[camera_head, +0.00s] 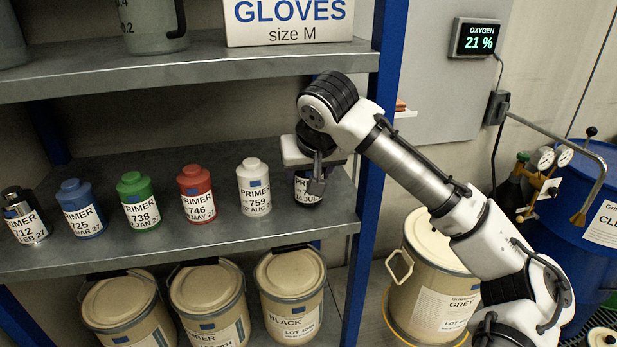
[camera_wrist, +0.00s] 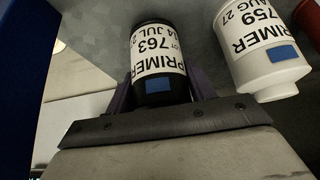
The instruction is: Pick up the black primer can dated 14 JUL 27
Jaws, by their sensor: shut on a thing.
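The black primer can (camera_head: 308,190) stands at the right end of the middle shelf in the head view, partly hidden behind my gripper (camera_head: 317,178). In the wrist view the black can (camera_wrist: 157,88) shows a white label reading PRIMER, 763 and 14 JUL 2-, the last digit cut off. My gripper (camera_wrist: 160,98) is shut on this can, one finger on each side of it. I cannot tell whether the can touches the shelf. The white can (camera_head: 254,187) numbered 759 stands just left of it, and also shows in the wrist view (camera_wrist: 262,62).
Red (camera_head: 197,194), green (camera_head: 138,201), blue (camera_head: 80,208) and dark metallic (camera_head: 25,215) primer cans continue the row leftward on the middle shelf (camera_head: 200,245). A blue shelf post (camera_head: 366,205) stands close right of my gripper. The upper shelf (camera_head: 180,66) is overhead.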

